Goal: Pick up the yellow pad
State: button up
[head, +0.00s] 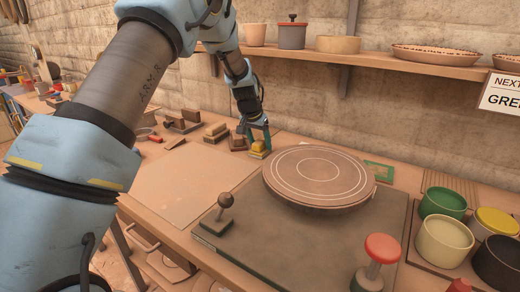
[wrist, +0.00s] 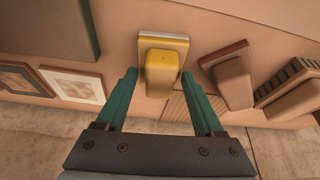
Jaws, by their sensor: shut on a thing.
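The yellow pad (head: 258,149) is a small block with a rounded yellow grip on a pale-edged base, near the back of the bench, left of the round plate. In the wrist view the yellow pad (wrist: 161,66) lies between the tips of the two teal fingers. My gripper (head: 256,137) reaches down over it from above and is shut on its grip; the gripper fills the lower middle of the wrist view (wrist: 160,80). I cannot tell whether the pad's base touches the bench.
A brown pad (wrist: 232,78) and a ribbed block (wrist: 290,88) stand close to the right in the wrist view. The round plate (head: 318,176) sits on a dark slab (head: 305,235). Pots, including a green pot (head: 443,204), stand at right. A shelf (head: 350,57) hangs behind. The bench's left board (head: 190,180) is clear.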

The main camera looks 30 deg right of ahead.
aim_at(260, 141)
jog(key=c, duration=0.4)
jog(key=shift+r, duration=0.15)
notch_tip(260, 141, up, 10)
jog(key=shift+f+b, duration=0.1)
jog(key=shift+b, duration=1)
